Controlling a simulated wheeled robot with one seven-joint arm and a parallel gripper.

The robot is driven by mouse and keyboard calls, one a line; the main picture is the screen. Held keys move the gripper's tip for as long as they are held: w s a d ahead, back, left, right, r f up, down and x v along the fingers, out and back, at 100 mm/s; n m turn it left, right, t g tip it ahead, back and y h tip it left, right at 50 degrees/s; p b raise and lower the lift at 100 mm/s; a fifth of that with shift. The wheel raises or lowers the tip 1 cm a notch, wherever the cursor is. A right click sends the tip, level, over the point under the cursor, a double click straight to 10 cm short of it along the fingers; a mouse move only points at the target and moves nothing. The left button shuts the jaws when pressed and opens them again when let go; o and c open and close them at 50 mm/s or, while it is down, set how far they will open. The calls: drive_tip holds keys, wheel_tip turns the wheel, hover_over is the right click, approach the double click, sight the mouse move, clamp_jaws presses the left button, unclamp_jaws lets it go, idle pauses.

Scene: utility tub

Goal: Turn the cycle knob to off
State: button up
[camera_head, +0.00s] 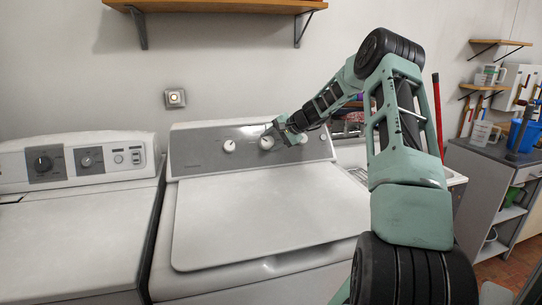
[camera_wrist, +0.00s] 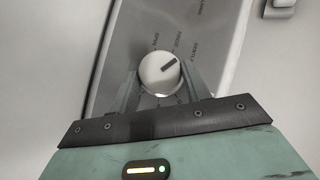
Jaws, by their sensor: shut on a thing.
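The cycle knob (camera_wrist: 159,72) is a round white dial with a dark pointer mark on a grey panel, seen in the wrist view. Its pointer is aimed to the upper right, toward small printed labels that are hard to read. My gripper (camera_wrist: 159,86) has one finger on each side of the knob and is shut on it. In the head view my gripper (camera_head: 279,131) is at the control panel (camera_head: 205,150) of the right-hand washer. A white knob (camera_head: 266,142) shows just left of the fingers. Which printed position reads off is not legible.
Smaller knobs sit on the same panel, one to the left (camera_head: 229,146) and one to the right (camera_head: 303,138). A second washer (camera_head: 70,215) stands at left. A wooden shelf (camera_head: 215,6) hangs above. The closed washer lid (camera_head: 265,215) is clear.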

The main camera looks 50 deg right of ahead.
drive_tip(key=m+t+b, duration=0.1)
drive_tip(key=m+b, duration=0.1)
drive_tip(key=b, duration=0.2)
drive_tip(key=f+m+t+b, duration=0.1)
drive_tip(key=b, duration=0.4)
drive_tip(key=m+t+b, duration=0.1)
drive_tip(key=m+b, duration=0.1)
drive_tip(key=b, duration=0.3)
drive_tip(key=shift+s+f+m+t+h, duration=0.2)
drive_tip(key=shift+f+m+t+h, duration=0.1)
drive_tip(key=shift+f, duration=0.1)
drive_tip(key=m+t+b, duration=0.1)
drive_tip(key=b, duration=0.2)
drive_tip(key=m+h+b, duration=0.1)
drive_tip(key=m+b, duration=0.1)
drive_tip(key=b, duration=0.2)
drive_tip(key=shift+a+t, duration=0.15)
drive_tip(key=shift+t, duration=0.25)
drive_tip(key=shift+r+m+h+b, duration=0.15)
drive_tip(key=shift+m+h+b, duration=0.2)
drive_tip(key=shift+b, duration=0.7)
drive_tip(key=shift+a+r+m+t+b, duration=0.1)
drive_tip(key=shift+r+m+t+b, duration=0.1)
drive_tip(key=shift+m+t+b, duration=0.25)
drive_tip(key=o, duration=1)
drive_tip(key=s+r, duration=0.2)
drive_tip(key=s, duration=1.5)
drive_tip(key=shift+s+r+p, duration=0.15)
drive_tip(key=shift+r+p, duration=0.15)
drive_tip(key=shift+p, duration=0.05)
